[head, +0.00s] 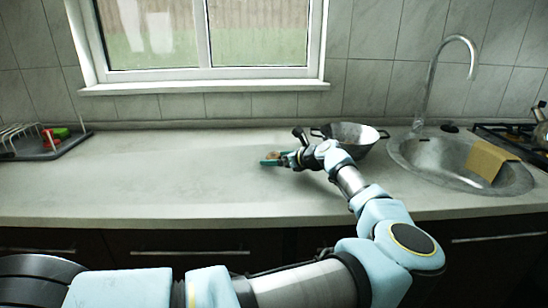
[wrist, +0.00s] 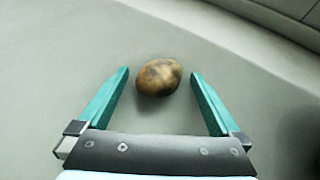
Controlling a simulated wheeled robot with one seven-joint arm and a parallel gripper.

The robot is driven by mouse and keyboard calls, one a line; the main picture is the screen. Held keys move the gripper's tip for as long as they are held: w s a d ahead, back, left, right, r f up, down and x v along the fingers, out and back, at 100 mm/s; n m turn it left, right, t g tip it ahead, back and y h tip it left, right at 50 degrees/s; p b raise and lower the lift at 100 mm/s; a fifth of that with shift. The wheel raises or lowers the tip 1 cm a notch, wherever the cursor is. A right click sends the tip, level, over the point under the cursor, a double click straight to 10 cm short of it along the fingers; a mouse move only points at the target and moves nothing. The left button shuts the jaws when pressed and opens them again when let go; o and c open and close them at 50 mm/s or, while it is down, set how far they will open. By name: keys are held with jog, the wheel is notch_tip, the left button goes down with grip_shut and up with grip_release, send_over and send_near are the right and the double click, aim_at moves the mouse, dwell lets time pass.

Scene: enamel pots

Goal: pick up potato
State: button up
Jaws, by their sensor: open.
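The potato (wrist: 159,77) is brown with dark patches and lies on the grey counter. In the wrist view it sits between the tips of the two teal fingers of my gripper (wrist: 159,76), with a gap on each side. My gripper is open and holds nothing. In the head view my gripper (head: 271,159) is low over the counter, left of the metal pot. The potato (head: 272,155) shows there only as a small brown patch by the fingers, partly hidden.
A metal pot with handles (head: 352,132) stands just behind my arm. A rack on a dark tray (head: 50,150) with red and green things is at far left. The counter's left-middle is clear.

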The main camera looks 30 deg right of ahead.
jog(key=c, duration=1.5)
